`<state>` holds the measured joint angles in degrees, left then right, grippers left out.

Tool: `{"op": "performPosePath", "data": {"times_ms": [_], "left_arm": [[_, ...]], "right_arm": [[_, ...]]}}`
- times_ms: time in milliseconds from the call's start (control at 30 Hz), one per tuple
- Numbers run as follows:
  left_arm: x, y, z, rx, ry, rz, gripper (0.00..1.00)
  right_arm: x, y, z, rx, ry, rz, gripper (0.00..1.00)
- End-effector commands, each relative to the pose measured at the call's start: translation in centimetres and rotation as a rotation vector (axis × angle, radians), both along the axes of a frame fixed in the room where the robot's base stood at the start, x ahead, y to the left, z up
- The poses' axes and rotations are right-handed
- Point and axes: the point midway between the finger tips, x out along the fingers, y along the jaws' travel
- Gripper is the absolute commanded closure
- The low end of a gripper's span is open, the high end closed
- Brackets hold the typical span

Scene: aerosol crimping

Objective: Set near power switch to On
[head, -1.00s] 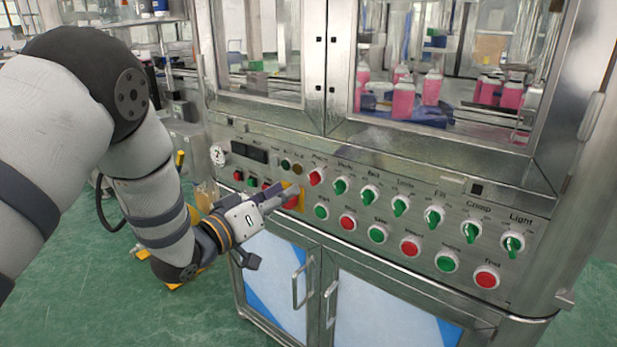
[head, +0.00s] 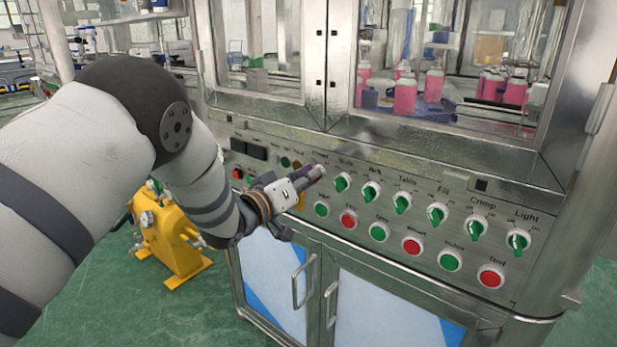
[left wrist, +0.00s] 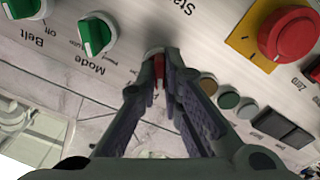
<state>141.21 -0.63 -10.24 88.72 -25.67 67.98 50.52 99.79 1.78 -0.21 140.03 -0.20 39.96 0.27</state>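The power switch, a red knob, shows in the left wrist view (left wrist: 158,68) as a narrow red strip between my left fingertips. In the head view the end of my left gripper (head: 318,172) covers it, at the left end of the upper switch row under the "Power" label. My left gripper (left wrist: 160,66) has its fingers drawn close together, one on each side of the red handle, seemingly touching it. The fingers hide most of the knob, so its exact angle cannot be read. My right gripper is in neither view.
Green Mode (left wrist: 97,35) and Belt (left wrist: 25,6) knobs sit beside the power switch. A large red emergency button on a yellow plate (left wrist: 243,38) is close by. A row of round buttons (head: 379,231) runs below. Cabinet door handles (head: 299,287) stick out lower down.

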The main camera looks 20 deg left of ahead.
Motion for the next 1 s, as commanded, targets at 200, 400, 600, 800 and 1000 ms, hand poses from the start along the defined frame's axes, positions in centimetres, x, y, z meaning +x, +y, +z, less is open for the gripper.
{"op": "performPosePath", "data": {"times_ms": [200, 400, 600, 800, 1000], "left_arm": [[0.0, 0.0, 0.1, 0.019, -0.007, -0.001, 1.0], [-0.1, -0.1, 0.1, 0.104, -0.038, -0.001, 1.0], [-0.1, -0.1, 0.3, 0.26, -0.096, 0.0, 1.0], [-0.1, -0.2, 0.3, 0.44, -0.161, 0.0, 1.0], [-0.1, -0.2, 0.2, 0.616, -0.224, -0.001, 1.0]], "right_arm": [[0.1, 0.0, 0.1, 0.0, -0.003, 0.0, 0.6], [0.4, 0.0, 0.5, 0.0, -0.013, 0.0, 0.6], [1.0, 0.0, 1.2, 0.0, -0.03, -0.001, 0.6], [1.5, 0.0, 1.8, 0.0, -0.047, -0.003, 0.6], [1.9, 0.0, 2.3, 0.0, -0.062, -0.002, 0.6]]}}
